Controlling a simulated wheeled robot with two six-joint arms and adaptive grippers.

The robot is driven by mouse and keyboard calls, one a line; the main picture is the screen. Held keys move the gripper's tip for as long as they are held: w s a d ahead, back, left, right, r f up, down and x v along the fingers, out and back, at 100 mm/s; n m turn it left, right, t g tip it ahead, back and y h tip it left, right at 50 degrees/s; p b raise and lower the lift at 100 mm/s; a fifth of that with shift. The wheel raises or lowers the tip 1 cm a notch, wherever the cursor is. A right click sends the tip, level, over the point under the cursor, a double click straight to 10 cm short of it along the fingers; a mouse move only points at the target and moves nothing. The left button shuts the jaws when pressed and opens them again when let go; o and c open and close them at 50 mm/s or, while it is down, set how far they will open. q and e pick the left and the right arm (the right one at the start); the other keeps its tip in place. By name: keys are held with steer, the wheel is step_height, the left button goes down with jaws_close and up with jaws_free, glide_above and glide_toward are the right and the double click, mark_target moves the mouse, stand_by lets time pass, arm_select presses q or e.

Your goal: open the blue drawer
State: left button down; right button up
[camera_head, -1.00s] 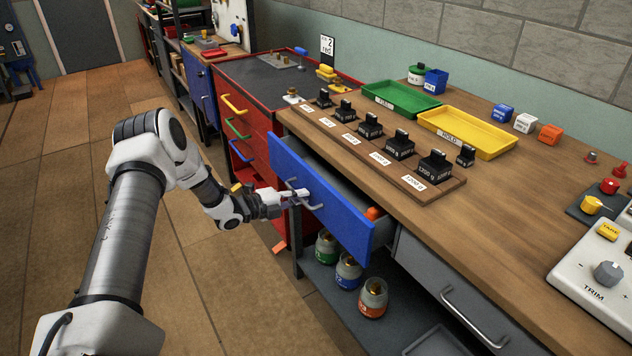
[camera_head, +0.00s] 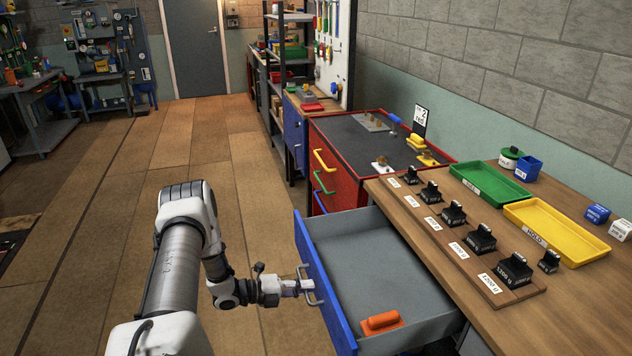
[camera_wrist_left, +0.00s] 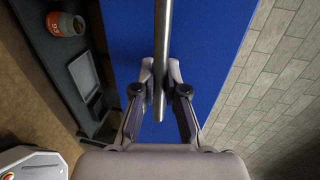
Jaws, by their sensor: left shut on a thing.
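The blue drawer (camera_head: 326,296) stands well out from the wooden workbench, and its grey inside shows in the head view. An orange block-like object (camera_head: 382,322) lies in it near the front right corner. My left gripper (camera_head: 306,286) is at the metal bar handle on the drawer's blue front. In the left wrist view the handle (camera_wrist_left: 162,60) runs between the two fingertips (camera_wrist_left: 160,84), which are shut on it in front of the blue panel (camera_wrist_left: 205,50). My right gripper is not in view.
The bench top holds a row of black weights (camera_head: 453,213) on a wooden board, a green tray (camera_head: 490,181) and a yellow tray (camera_head: 556,232). A red cabinet (camera_head: 345,185) stands beyond the drawer. The floor (camera_head: 200,150) to the left is clear.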

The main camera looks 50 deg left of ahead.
arm_select(q)
steer(key=shift+s, duration=0.2)
steer(key=c, duration=1.2)
jaws_free()
steer(key=shift+a, duration=0.1)
